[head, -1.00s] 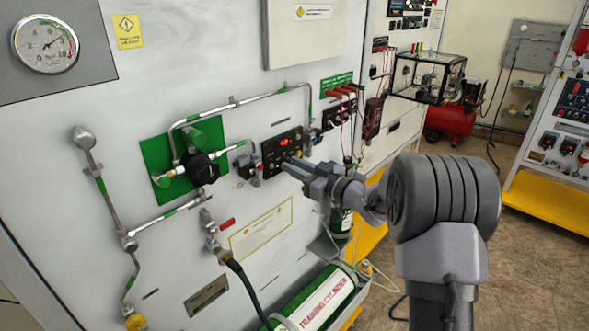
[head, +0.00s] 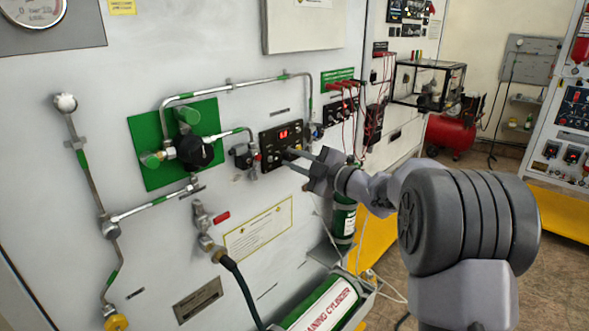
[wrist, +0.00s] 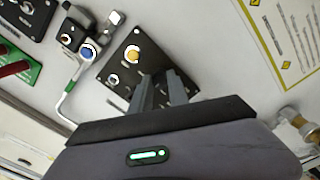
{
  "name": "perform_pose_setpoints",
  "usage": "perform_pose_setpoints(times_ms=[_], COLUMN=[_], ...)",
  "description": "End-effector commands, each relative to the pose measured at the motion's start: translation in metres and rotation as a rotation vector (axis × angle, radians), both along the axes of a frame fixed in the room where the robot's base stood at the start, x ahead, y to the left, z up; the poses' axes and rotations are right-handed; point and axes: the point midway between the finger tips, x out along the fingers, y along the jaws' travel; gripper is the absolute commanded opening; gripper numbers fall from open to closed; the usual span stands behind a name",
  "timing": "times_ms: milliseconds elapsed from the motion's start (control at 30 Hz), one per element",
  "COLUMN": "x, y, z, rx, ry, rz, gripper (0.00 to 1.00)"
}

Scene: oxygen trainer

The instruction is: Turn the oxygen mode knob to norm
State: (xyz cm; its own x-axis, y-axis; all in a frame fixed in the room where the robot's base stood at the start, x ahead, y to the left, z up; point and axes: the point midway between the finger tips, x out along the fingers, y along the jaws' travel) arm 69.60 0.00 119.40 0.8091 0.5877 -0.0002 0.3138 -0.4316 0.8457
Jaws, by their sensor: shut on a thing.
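The black control panel (head: 268,140) with a red lit display (head: 290,133) is on the white wall panel. It also shows in the wrist view (wrist: 119,61), with a yellow round control (wrist: 133,54) and a small pale one (wrist: 114,79) left uncovered. My gripper (head: 287,152) reaches in from the right. Its fingertips (wrist: 158,78) are at the panel's lower part, shut on a small knob there. The fingers hide that knob almost wholly, so I cannot read its label or its pointer's position.
A regulator with a black knob (head: 196,152) and metal pipes are left of the panel. A hose valve with a red lever (head: 221,217) is below left. Another black panel with red leads (head: 340,108) is to the right. A green-and-white cylinder (head: 325,306) lies below.

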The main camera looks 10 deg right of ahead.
Motion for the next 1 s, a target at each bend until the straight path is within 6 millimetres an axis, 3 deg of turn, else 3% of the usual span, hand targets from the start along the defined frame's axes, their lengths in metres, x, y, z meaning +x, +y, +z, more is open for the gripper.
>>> perform_pose_setpoints(times_ms=[600, 1000], x=[0.0, 0.0001], y=[-0.0003, -0.0001], z=[-0.0029, -0.0003], rx=[-0.462, -0.674], ry=[-0.335, -0.489], rz=[0.001, 0.001], gripper=[0.0, 0.0])
